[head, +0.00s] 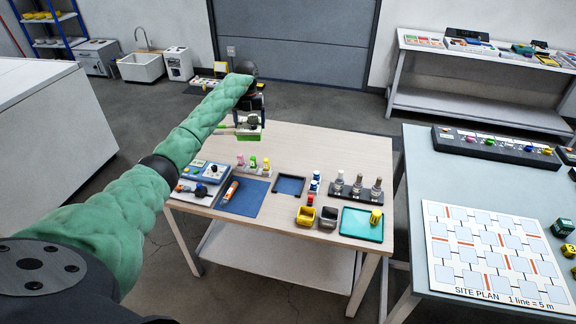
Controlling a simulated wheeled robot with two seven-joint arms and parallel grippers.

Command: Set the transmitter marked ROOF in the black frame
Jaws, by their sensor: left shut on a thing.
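My left arm reaches in a green sleeve over the back of the wooden table. My left gripper (251,122) is shut on a small green-and-pale thing (249,135), mostly hidden by the fingers, held near the table's far edge. A black frame (288,197) with a blue inside lies empty in the middle of the table, nearer to me and right of the gripper. I can read no ROOF mark on anything. A yellow block (305,216) and a grey block (328,217) stand at the front edge. My right gripper is not in view.
A teal tray (350,232) with a yellow piece (376,217), a dark rack (352,193) of several sensors, a blue mat (240,203), an orange tool (230,191) and a blue-grey device (205,172) fill the front and left. The table's back right is clear.

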